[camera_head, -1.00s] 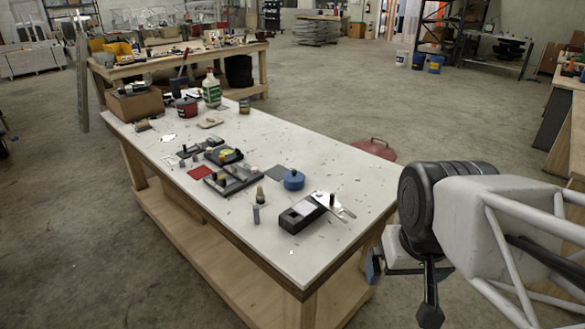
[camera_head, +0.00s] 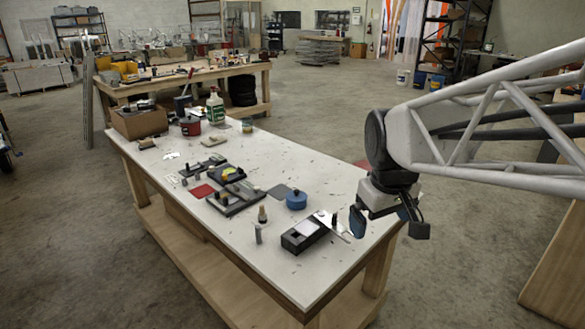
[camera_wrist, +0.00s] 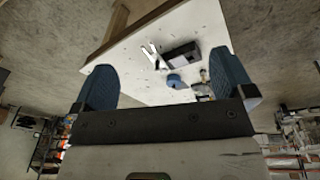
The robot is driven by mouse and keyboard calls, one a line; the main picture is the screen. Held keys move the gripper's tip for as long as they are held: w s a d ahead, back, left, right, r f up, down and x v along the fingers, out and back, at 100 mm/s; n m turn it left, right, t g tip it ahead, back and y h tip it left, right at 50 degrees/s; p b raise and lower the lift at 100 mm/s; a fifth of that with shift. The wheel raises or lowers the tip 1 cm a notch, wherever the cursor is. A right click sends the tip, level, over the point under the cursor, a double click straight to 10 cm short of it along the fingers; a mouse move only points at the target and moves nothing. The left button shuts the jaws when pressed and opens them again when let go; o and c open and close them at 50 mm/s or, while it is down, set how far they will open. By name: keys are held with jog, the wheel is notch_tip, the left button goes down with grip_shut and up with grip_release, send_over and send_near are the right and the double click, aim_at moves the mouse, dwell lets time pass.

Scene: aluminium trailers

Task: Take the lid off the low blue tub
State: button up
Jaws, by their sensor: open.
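The low blue tub (camera_head: 296,201) stands on the white worktable, right of the middle, with its lid on and a small dark knob on top. It also shows in the wrist view (camera_wrist: 176,82), between my fingers but far beyond them. My gripper (camera_head: 384,214) hangs in the air by the table's right edge, to the right of the tub and apart from it. In the wrist view its two blue fingers (camera_wrist: 165,82) are wide apart with nothing between them.
A black box (camera_head: 300,238) with a flat metal piece beside it lies in front of the tub. A small bottle-like piece (camera_head: 262,215) stands left of it. A dark flat tray (camera_head: 236,200) with parts lies further left.

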jog(key=w+a+n, duration=0.3)
jog(key=w+n, duration=0.1)
jog(key=w, duration=1.1)
jog(key=n+g+h, duration=0.1)
jog(key=n+g, duration=0.1)
jog(key=n, duration=1)
send_over(297, 190)
jog(key=f, duration=1.8)
jog(key=shift+s+a+f, duration=0.25)
jog(key=shift+s+a, duration=0.05)
jog(key=shift+a, duration=0.1)
jog(key=shift+w+a+f, duration=0.1)
jog(key=shift+w+f, duration=0.05)
jog(key=shift+d+f, duration=0.2)
jog(key=shift+f, duration=1.1)
